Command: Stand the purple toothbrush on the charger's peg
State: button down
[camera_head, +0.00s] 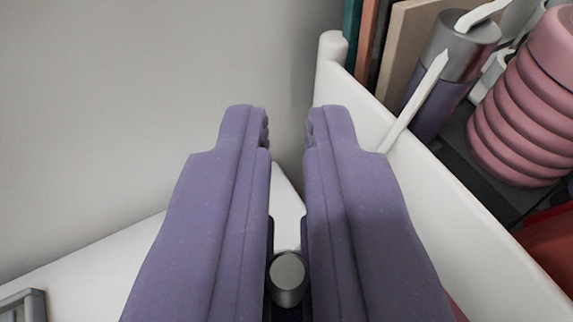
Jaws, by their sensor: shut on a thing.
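My gripper (286,128) has two purple fingers that reach forward with a narrow gap between their tips. A small thing with a round grey end (288,276) is held low between the fingers. Below the end it looks dark and purplish. I take it to be the purple toothbrush, seen nearly end-on; most of it is hidden by the fingers. I cannot make out the charger or its peg for certain in this view.
A white wall of a cart bin (458,215) runs close along the right finger. Behind it stand a purple cylinder with a grey top (465,42), white sticks and a ribbed pink bottle (520,110). A grey-framed thing (24,305) shows at the lower left, on a white surface (110,265).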

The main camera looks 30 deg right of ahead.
jog(key=shift+f+b, duration=0.55)
jog(key=shift+f, duration=0.15)
jog(key=c, duration=1.1)
grip_release()
jog(key=shift+r, duration=0.1)
jog(key=p+v, duration=0.2)
jog(key=v, duration=0.5)
jog(key=shift+s+a+r, duration=0.1)
jog(key=shift+s+a, duration=0.1)
jog(key=shift+s, duration=0.2)
jog(key=shift+w, duration=0.1)
